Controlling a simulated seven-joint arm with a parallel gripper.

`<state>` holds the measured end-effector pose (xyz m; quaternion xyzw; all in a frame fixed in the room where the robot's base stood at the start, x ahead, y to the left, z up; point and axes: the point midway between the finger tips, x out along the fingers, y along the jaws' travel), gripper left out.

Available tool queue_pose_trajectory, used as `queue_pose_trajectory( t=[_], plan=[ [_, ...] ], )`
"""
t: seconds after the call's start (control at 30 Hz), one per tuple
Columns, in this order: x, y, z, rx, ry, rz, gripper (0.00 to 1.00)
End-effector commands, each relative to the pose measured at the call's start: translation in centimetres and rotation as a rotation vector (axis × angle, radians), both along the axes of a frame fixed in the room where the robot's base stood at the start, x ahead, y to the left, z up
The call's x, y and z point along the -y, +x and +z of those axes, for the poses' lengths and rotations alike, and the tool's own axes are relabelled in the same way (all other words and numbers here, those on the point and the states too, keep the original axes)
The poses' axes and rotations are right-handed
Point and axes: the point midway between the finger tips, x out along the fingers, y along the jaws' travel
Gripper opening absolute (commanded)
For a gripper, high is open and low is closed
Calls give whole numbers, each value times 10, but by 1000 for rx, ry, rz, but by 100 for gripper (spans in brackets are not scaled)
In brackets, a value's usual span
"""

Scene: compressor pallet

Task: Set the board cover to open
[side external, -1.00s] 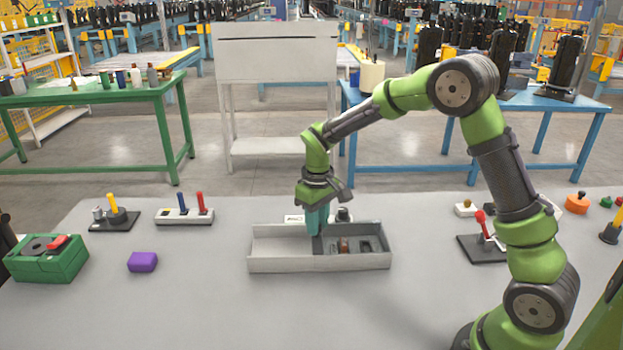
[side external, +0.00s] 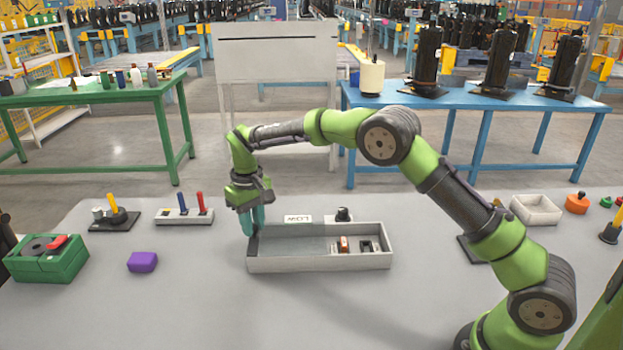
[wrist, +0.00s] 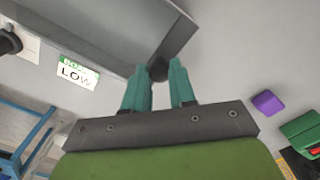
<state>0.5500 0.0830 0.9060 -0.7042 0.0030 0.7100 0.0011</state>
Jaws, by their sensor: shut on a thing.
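The board cover (side external: 292,240) is a flat grey sliding panel. It lies over the left part of the long light-grey tray (side external: 320,264) in the side view. The tray's right part is uncovered and shows small parts inside. My gripper (side external: 253,231) points down at the tray's left end, shut on the cover's dark knob. In the wrist view the teal fingertips (wrist: 162,68) close around this knob (wrist: 159,72), which they partly hide.
A LOW label (side external: 298,219) and a black knob (side external: 343,214) are behind the tray. A purple block (side external: 142,262) and a green box (side external: 48,262) are to the left. Switch units (side external: 185,214) stand behind them. The table in front is clear.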

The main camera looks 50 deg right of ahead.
Motion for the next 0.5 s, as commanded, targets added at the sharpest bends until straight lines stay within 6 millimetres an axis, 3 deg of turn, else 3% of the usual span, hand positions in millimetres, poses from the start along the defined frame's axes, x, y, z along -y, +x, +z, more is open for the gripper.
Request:
queue_pose_trajectory(
  t=[0.33, 0.37, 0.5],
  plan=[
    [-6, 5, 2, 18, 8, 13, 0],
    [-6, 5, 2, 18, 8, 13, 28],
    [-6, 4, 1, 15, 8, 12, 50]
  ],
)
